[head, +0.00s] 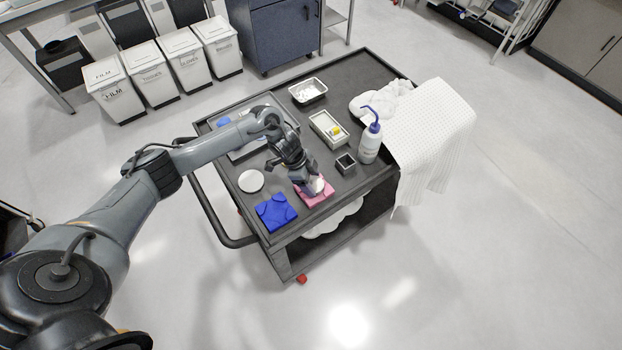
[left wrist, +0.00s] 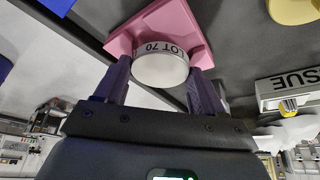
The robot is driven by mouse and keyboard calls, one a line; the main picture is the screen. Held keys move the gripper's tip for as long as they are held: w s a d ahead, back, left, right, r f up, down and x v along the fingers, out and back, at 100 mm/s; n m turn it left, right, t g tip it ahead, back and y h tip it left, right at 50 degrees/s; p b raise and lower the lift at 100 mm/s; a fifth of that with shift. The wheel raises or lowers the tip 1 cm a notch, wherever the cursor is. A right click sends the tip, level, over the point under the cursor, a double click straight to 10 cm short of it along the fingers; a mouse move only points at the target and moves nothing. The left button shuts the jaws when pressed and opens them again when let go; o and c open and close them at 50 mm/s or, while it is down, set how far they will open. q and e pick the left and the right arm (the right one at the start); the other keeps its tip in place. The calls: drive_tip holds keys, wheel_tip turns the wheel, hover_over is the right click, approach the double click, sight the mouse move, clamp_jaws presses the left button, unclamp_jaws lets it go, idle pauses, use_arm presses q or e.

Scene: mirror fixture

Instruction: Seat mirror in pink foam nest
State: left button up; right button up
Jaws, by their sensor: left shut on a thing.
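The mirror is a thick white disc (head: 318,186) with a "LOT 70" label on its side; it also shows in the left wrist view (left wrist: 162,70). My left gripper (head: 308,187) is shut on it, one dark finger on each side. The pink foam nest (head: 318,202) lies on the cart top near its front edge, directly at the mirror. In the left wrist view the nest (left wrist: 170,20) shows behind the mirror. Whether the mirror rests in the recess or hovers just above it cannot be told; the recess is hidden. My right gripper is not in view.
A blue foam nest (head: 276,213) and a white disc (head: 251,181) lie left of the pink nest. A small dark box (head: 346,164), a wash bottle (head: 370,143) and a tray with a yellow item (head: 322,124) stand to the right and behind. A white cloth (head: 432,130) drapes over the right edge.

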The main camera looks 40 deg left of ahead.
use_arm(q)
drive_tip(key=shift+f, duration=0.1)
idle(0.6)
drive_tip(key=shift+p, duration=0.5)
idle(0.6)
drive_tip(key=shift+f, duration=0.35)
idle(0.4)
drive_tip(key=shift+f, duration=0.2)
